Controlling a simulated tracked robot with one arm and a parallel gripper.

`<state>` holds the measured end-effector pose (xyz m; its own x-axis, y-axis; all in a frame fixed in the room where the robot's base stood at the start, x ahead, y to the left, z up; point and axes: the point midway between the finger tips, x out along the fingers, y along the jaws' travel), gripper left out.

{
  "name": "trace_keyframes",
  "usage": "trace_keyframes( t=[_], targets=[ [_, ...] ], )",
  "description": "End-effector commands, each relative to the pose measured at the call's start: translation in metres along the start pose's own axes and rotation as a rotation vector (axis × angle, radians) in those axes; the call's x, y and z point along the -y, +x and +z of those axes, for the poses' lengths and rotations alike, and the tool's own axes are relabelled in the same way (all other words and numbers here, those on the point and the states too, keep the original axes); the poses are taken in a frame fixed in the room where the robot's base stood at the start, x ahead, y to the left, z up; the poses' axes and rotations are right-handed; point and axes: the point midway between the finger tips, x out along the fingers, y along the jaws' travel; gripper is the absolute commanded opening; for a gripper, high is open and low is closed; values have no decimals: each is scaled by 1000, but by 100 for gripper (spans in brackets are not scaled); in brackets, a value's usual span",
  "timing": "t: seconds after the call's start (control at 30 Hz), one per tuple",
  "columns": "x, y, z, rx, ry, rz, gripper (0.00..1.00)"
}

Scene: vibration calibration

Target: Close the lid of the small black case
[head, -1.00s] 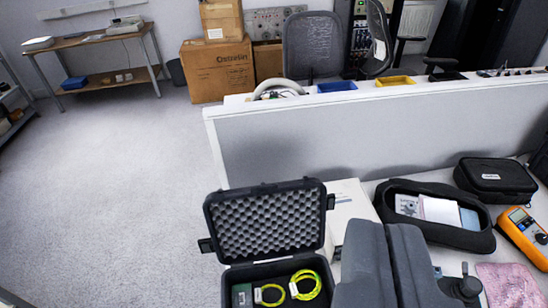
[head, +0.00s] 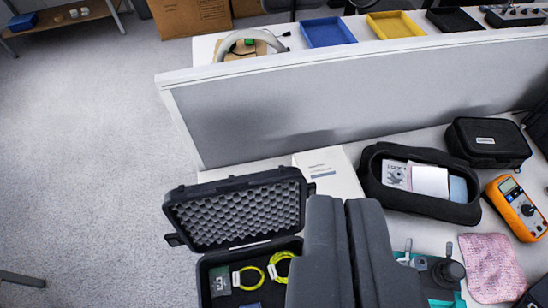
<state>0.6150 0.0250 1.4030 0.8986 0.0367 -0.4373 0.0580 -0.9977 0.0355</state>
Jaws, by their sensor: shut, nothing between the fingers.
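The small black case (head: 206,286) is at the bottom of the head view with its lid (head: 236,213) standing open. The lid tilts back and shows grey egg-crate foam inside. A green-labelled box and two yellow-green cable loops lie in the case. My gripper (head: 345,200) is shut and empty, with its two dark fingers side by side just right of the lid. The fingers hide the right end of the case. I cannot tell whether they touch it.
A white box (head: 330,172) lies behind the fingers. To the right are an open black pouch (head: 385,205), a closed black case (head: 488,140), an orange multimeter (head: 515,207) and a pink cloth (head: 494,266). A grey partition (head: 330,105) stands behind them. Open floor lies left.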

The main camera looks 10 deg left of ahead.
Motion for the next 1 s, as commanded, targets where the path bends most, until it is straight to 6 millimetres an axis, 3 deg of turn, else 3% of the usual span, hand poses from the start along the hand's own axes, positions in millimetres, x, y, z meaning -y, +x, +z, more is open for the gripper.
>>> trace_keyframes(
  t=[0.2,0.5,1.0],
  targets=[
    [5,53,-13,86,-24,-25,0],
    [15,125,-12,202,-60,-66,0],
    [35,233,24,394,-127,-150,0]
  ],
)
